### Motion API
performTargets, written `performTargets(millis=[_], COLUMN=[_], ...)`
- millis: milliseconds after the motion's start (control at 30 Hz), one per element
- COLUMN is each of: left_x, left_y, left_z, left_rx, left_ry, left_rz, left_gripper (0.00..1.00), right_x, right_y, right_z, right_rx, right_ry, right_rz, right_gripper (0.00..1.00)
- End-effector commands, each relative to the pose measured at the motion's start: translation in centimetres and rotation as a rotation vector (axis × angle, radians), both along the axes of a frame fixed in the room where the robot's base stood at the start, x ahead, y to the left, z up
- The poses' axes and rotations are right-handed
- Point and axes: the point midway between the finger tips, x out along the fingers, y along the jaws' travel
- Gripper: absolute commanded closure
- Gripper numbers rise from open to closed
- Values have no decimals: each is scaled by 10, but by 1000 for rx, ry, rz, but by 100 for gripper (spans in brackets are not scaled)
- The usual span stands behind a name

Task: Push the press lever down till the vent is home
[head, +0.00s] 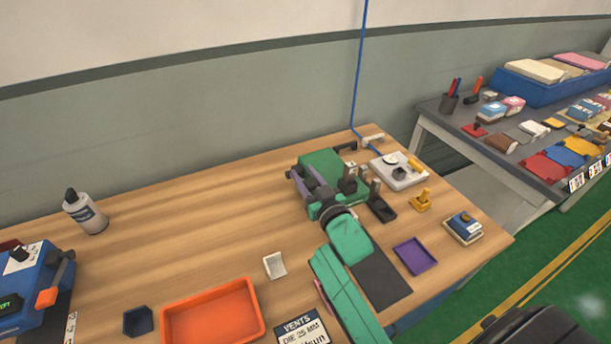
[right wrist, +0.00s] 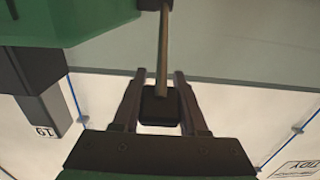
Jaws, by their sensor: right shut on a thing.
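The green press (head: 322,160) stands at the back of the wooden bench, its dark base reaching toward the right. My right gripper (head: 303,176) is at the left side of the press, its arm coming up from the bottom of the head view. In the right wrist view, my right gripper (right wrist: 160,98) has its two fingers on either side of the black knob of the press lever (right wrist: 162,50), shut on it. The lever's thin rod runs up from the knob to a dark part above. I cannot make out the vent at the press. My left gripper is out of view.
An orange tray (head: 213,314), a white piece (head: 275,265) and a purple tray (head: 415,256) lie in front. A grey plate with a dial (head: 399,171) and a yellow piece (head: 421,200) are at the right. A bottle (head: 86,213) stands left; bench between is clear.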

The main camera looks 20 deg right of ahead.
Motion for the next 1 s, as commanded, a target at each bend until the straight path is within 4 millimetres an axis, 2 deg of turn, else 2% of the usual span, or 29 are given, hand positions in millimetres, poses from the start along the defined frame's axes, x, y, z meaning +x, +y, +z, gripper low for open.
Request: performTargets(millis=[567,1000], left_x=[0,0], left_y=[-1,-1], left_z=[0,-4], left_rx=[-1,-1], left_ry=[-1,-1], left_rz=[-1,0], left_gripper=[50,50], right_x=[-1,-8], right_y=[0,0], right_z=[-1,-15], right_rx=[0,2], right_ry=[2,7], right_rz=[0,-1], right_gripper=[100,100])
